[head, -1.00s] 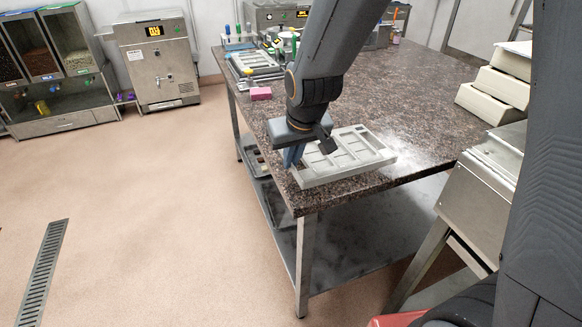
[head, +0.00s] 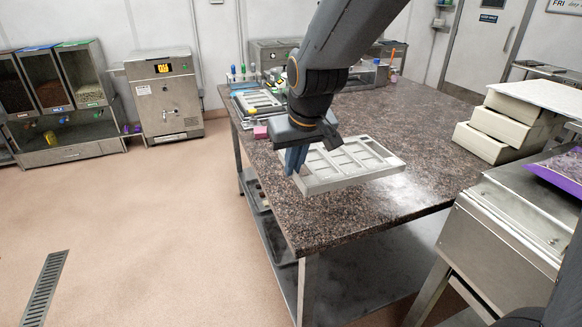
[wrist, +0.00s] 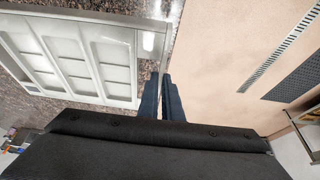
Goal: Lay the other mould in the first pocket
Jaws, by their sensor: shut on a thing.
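A pale grey mould (head: 352,166) with several rectangular cavities is in the head view, over the near end of the speckled stone table (head: 420,200). My gripper (head: 293,162) is shut on its left edge. The mould looks level and seems to be just above the table top, but the gap is hard to judge. In the wrist view the mould (wrist: 85,50) fills the upper left, with the blue fingers (wrist: 163,88) at its edge. Another grey tray-like mould (head: 258,102) lies at the table's far left. I cannot make out a marked first pocket.
A pink block (head: 261,132) and small tools stand beyond my gripper. At right are stacked cream boxes (head: 495,130) and a steel machine (head: 510,215) with a purple item (head: 562,170) on it. Open floor (head: 150,220) lies left of the table.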

